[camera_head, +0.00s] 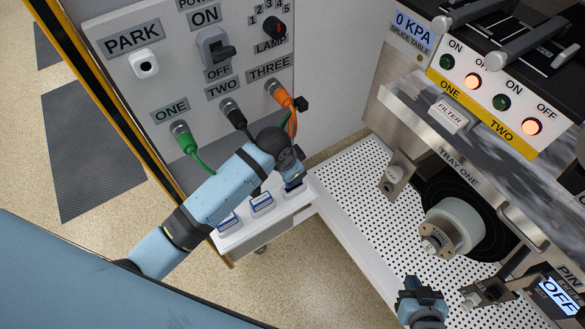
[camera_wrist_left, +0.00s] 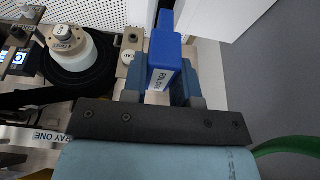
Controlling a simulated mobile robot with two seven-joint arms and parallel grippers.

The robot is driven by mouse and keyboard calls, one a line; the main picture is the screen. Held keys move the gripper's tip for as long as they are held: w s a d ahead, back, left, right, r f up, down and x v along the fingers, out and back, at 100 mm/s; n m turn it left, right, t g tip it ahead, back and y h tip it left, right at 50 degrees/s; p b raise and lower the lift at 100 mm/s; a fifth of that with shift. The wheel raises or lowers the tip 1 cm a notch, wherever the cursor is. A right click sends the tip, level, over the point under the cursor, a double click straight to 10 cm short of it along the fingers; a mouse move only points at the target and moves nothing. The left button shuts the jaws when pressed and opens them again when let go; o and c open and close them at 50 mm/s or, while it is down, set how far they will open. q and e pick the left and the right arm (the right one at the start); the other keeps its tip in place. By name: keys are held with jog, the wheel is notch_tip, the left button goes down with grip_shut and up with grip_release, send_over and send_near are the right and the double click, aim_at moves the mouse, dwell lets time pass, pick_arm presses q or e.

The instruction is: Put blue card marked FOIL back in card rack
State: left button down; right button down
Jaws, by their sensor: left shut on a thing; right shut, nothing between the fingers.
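A blue card (camera_wrist_left: 165,62) with a white label is between the fingers of my left gripper (camera_wrist_left: 160,88) in the left wrist view. Its lettering is small and upside down and seems to begin with FOIL. In the head view my left gripper (camera_head: 293,183) is at the right end of a white ledge, pointing down, and mostly hides the card. Blue-and-white cards (camera_head: 262,203) stand in a row on this ledge, which appears to be the card rack (camera_head: 283,222). I cannot tell whether the held card touches it. My right gripper (camera_head: 422,305) is shut and empty over the perforated tray.
A panel (camera_head: 112,67) with green, black and orange cables stands behind the ledge; the orange cable (camera_head: 292,118) hangs close to my left wrist. The perforated white tray (camera_head: 355,200) and a pale roll (camera_head: 455,222) are to the right. Open floor lies left.

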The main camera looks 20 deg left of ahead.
dwell(0.7)
pick_arm(q)
jog(key=shift+p, duration=0.65)
dwell(0.4)
jog(key=shift+f+b, duration=0.3)
jog(key=shift+f, duration=1.8)
dwell(0.3)
jog(key=c, duration=0.8)
grip_release()
jog(key=b+v, duration=0.1)
jog(key=v, duration=1.3)
jog(key=shift+s+f, duration=0.1)
